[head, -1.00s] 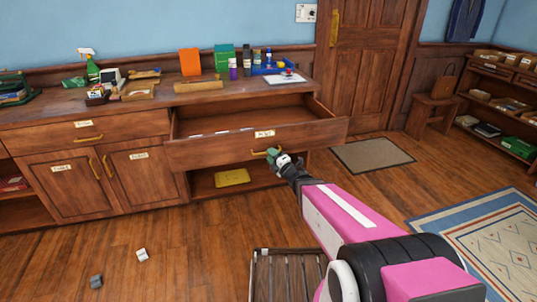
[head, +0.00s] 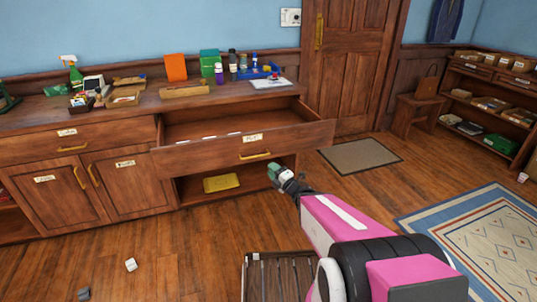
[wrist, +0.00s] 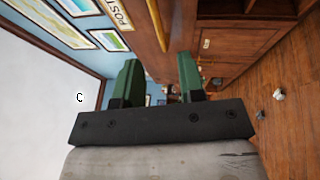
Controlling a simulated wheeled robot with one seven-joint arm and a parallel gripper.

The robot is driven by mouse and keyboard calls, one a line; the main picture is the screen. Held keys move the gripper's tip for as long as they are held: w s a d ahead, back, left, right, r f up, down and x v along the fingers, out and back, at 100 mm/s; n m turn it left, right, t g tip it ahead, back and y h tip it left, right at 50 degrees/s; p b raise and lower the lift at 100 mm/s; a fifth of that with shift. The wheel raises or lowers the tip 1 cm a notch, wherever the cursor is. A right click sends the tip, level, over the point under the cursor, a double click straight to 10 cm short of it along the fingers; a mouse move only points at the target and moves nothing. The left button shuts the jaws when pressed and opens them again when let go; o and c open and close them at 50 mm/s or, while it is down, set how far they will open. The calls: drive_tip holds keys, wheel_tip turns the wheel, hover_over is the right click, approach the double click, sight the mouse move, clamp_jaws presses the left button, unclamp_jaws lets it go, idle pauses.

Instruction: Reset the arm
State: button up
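My gripper (head: 276,172) is in front of the pulled-out drawer (head: 205,153), just below and right of its yellow handle (head: 255,155), and looks apart from it in the head view. In the wrist view my gripper's two green fingers (wrist: 157,82) stand apart with a gap between them and nothing held. The wrist view is turned on its side. My pink arm reaches in from the lower right.
The open drawer juts out from the wooden counter (head: 140,112). A yellow item (head: 222,183) lies in the compartment below. A slatted crate (head: 262,258) stands near my arm. A rug (head: 485,230) lies at right.

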drive_tip(key=w+d+f+m+g+h, duration=0.2)
drive_tip(key=d+m+h, duration=0.4)
drive_tip(key=m, duration=0.2)
drive_tip(key=w+d+f+m+g+h, duration=0.1)
drive_tip(key=d+f+m+h, duration=0.2)
drive_tip(key=d+m+h, duration=0.3)
drive_tip(key=s+f+m+g, duration=0.1)
drive_tip(key=s+m+g, duration=1.1)
drive_tip(key=s, duration=0.1)
drive_tip(key=shift+s+f+g, duration=0.4)
